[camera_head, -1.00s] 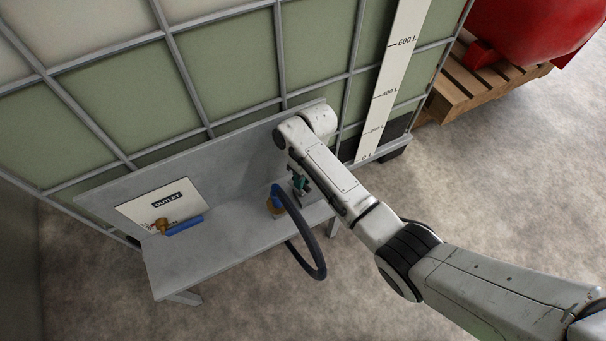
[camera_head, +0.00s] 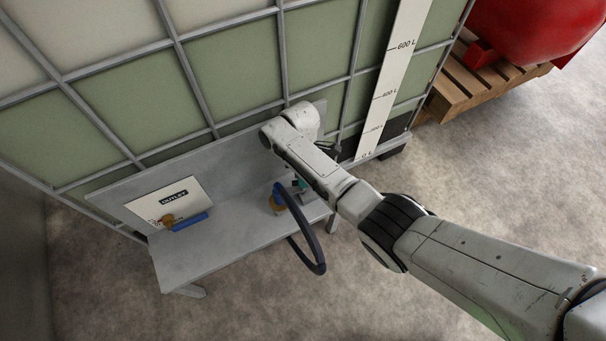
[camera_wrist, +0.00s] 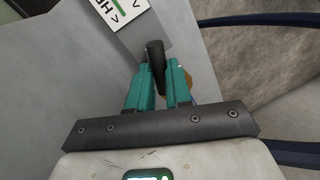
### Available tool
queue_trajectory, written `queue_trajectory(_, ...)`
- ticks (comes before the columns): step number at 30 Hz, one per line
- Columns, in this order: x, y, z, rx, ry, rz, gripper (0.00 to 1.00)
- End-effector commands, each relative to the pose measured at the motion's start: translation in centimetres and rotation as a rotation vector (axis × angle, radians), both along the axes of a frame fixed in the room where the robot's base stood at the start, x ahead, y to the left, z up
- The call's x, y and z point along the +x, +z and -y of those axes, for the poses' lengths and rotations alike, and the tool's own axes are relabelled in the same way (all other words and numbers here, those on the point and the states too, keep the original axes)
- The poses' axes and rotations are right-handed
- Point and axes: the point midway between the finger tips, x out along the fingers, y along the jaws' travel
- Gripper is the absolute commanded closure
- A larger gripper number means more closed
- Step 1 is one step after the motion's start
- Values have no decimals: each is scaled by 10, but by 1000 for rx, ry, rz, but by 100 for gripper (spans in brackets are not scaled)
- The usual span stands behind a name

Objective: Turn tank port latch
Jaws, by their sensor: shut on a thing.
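In the wrist view, my gripper (camera_wrist: 160,78) has two teal fingers shut on a dark, rounded latch handle (camera_wrist: 156,52). The handle sticks up between the fingertips, beside a grey surface. Its lower end is hidden by the fingers. In the head view, my gripper (camera_head: 299,186) is low at the right end of the grey bench, mostly hidden under my arm. The latch handle cannot be made out there.
A brass valve (camera_head: 168,219) with a blue handle sits by the OUTLET sign (camera_head: 170,200) on the left. The dark hose (camera_head: 313,250) hangs over the bench's (camera_head: 215,248) front edge. The caged tank (camera_head: 230,80) rises behind.

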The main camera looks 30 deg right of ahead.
Motion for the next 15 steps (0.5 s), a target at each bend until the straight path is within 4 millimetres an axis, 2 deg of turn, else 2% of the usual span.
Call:
queue_trajectory(6, 1, 1, -1, 0, 167, 3, 100)
queue_trajectory(15, 2, 1, -2, 0, 309, 3, 100)
